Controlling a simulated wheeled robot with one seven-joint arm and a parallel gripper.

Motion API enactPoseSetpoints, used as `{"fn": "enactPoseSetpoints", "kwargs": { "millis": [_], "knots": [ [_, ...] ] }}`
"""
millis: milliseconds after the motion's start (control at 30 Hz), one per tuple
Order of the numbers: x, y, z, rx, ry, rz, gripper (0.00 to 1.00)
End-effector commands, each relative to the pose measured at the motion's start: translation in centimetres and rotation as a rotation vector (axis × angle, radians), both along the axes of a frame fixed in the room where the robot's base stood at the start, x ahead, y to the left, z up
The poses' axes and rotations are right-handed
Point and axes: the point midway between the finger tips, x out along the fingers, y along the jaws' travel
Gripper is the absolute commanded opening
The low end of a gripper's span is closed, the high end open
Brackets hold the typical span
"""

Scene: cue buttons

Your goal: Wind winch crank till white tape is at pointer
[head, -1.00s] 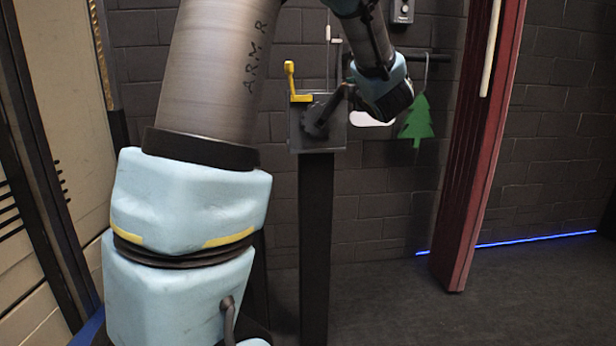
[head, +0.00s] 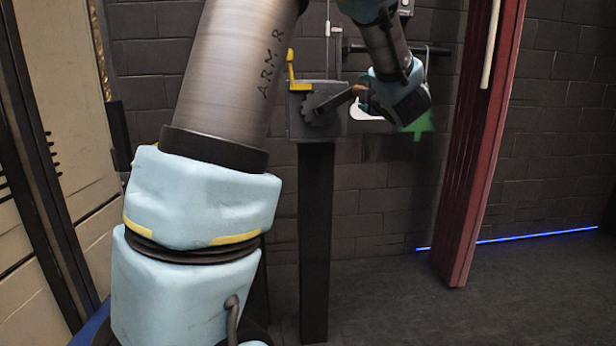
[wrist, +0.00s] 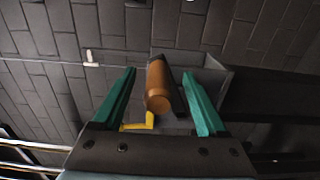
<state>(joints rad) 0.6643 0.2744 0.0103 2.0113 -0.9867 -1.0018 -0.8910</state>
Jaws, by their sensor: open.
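The winch (head: 300,128) is a grey box on a dark post, with a yellow pointer (head: 297,84) at its upper left. Its dark crank arm (head: 335,101) slants up and right to a brown handle (head: 360,88). My gripper (head: 372,93) is at that handle. In the wrist view the orange-brown handle (wrist: 158,88) lies between my open teal fingers (wrist: 158,74), with a gap seen on both sides. A small white piece (head: 328,28), seemingly the tape, sits on a thin line above the pointer; a white piece also shows in the wrist view (wrist: 90,57).
A green tree-shaped tag (head: 418,128) hangs just beyond my gripper, partly hidden by it. A dark red post (head: 480,150) stands to the right. A beige cabinet (head: 70,160) is at the left. Dark floor lies open at the lower right.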

Motion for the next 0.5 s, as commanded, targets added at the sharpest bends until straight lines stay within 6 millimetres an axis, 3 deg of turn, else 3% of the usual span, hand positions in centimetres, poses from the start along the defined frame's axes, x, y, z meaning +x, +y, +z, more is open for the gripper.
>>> {"fn": "enactPoseSetpoints", "kwargs": {
  "millis": [267,500],
  "knots": [
    [-0.2,0.0,0.0,-0.001,-0.001,0.001,0.75],
    [-2.4,-0.2,0.0,-0.001,-0.001,0.001,0.75]
  ]
}}
